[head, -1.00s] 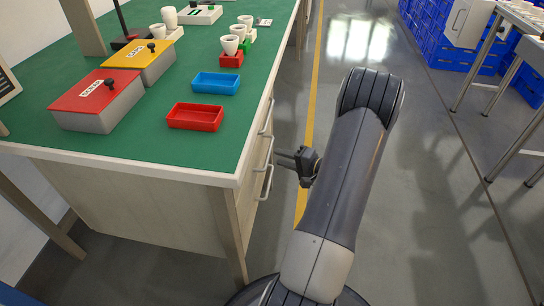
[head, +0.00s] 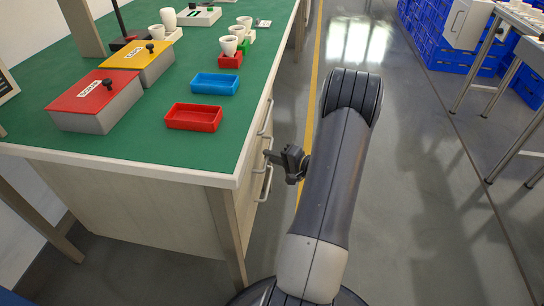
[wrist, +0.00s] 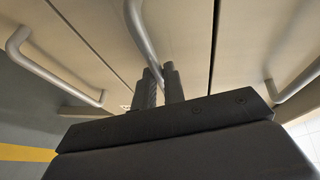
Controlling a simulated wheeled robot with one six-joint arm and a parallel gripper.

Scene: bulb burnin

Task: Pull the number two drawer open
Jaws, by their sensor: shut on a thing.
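The workbench's drawer stack (head: 252,172) has grey bar handles, one above the other. The wrist view shows three handles, with the middle handle (wrist: 139,28) running down between my gripper's fingers (wrist: 161,84). In the head view my gripper (head: 268,155) reaches left to the middle of the stack and is shut on that handle. The upper handle (head: 267,117) and lower handle (head: 266,186) are free. The drawer fronts look flush, and I see no clear gap. No drawer number can be read.
The green bench top (head: 130,172) holds a red tray (head: 194,118), a blue tray (head: 215,83) and lidded boxes. Bare floor (head: 420,200) lies to the right of my arm. Blue crates (head: 450,50) and a metal table stand further right.

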